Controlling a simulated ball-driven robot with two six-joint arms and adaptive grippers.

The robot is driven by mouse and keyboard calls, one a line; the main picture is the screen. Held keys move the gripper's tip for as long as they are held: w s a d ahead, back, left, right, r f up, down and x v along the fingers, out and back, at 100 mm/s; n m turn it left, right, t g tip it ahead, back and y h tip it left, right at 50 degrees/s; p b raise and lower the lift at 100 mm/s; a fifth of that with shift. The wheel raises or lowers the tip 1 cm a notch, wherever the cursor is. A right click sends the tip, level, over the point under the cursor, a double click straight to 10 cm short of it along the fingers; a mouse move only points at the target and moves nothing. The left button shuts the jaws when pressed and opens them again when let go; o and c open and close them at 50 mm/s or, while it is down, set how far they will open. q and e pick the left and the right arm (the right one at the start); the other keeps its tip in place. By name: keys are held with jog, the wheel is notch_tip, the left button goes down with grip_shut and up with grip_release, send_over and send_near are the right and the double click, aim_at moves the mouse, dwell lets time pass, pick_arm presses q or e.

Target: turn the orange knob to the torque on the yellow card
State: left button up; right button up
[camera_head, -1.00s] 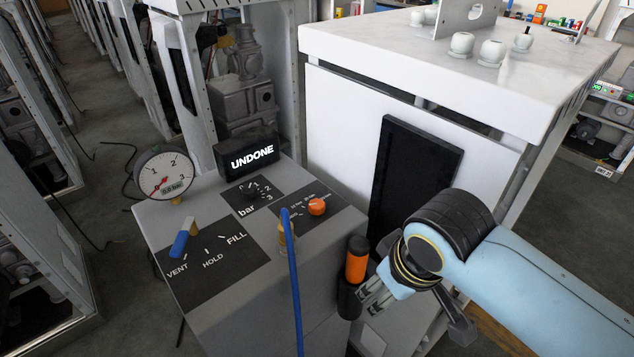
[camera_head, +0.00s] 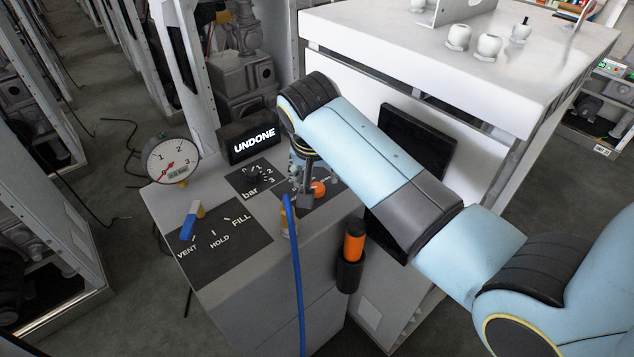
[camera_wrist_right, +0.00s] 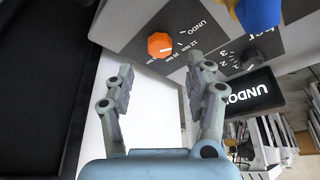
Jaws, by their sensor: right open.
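The orange knob (camera_head: 318,188) sits on a dark plate on top of the grey console, partly hidden by my right gripper in the head view. In the right wrist view the knob (camera_wrist_right: 161,45) lies just beyond the fingertips, with "UNDO" and small Nm marks printed beside it. Which mark it points to is hard to tell. My right gripper (camera_wrist_right: 160,80) is open and empty, with the knob ahead of the gap between its fingers. In the head view the right gripper (camera_head: 303,183) hangs over the knob's plate. I see no yellow card. My left gripper is out of view.
A display reading "UNDONE" (camera_head: 253,144) stands behind the knobs. A black bar knob (camera_head: 254,174), a blue lever (camera_head: 189,226), a pressure gauge (camera_head: 171,161) and a blue hose (camera_head: 294,270) are close by. An orange-handled tool (camera_head: 354,247) sits in a holster on the console's side.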

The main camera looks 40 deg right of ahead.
aim_at(317, 186)
jog(key=x, duration=0.5)
jog(key=shift+w+d+f, duration=0.1)
jog(key=shift+w+f, duration=0.05)
jog(key=shift+f, duration=0.1)
grip_shut()
